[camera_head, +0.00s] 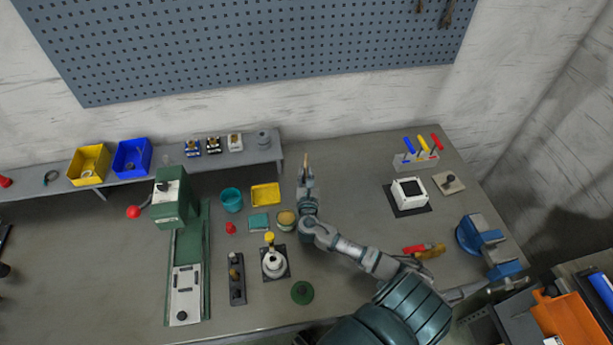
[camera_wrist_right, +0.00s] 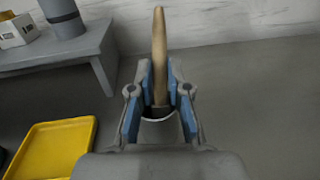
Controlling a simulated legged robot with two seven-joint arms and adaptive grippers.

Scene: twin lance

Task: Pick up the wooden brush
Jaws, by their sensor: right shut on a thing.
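The wooden brush (camera_head: 306,164) shows as a slim, pale wooden handle at the back middle of the bench in the head view. My right gripper (camera_head: 306,187) is shut on it. In the right wrist view the handle (camera_wrist_right: 159,45) stands up from between the blue-padded fingers of my right gripper (camera_wrist_right: 160,80) and points away from the wrist. The lower end of the brush is hidden among the fingers. I cannot tell whether it touches the bench. My left gripper is not in view.
A yellow tray (camera_head: 265,195), a teal cup (camera_head: 232,200) and a round tin (camera_head: 286,218) stand left of my right gripper. A raised grey shelf (camera_head: 240,158) runs along the back left. A white box (camera_head: 409,191) and a blue vise (camera_head: 485,243) are to the right.

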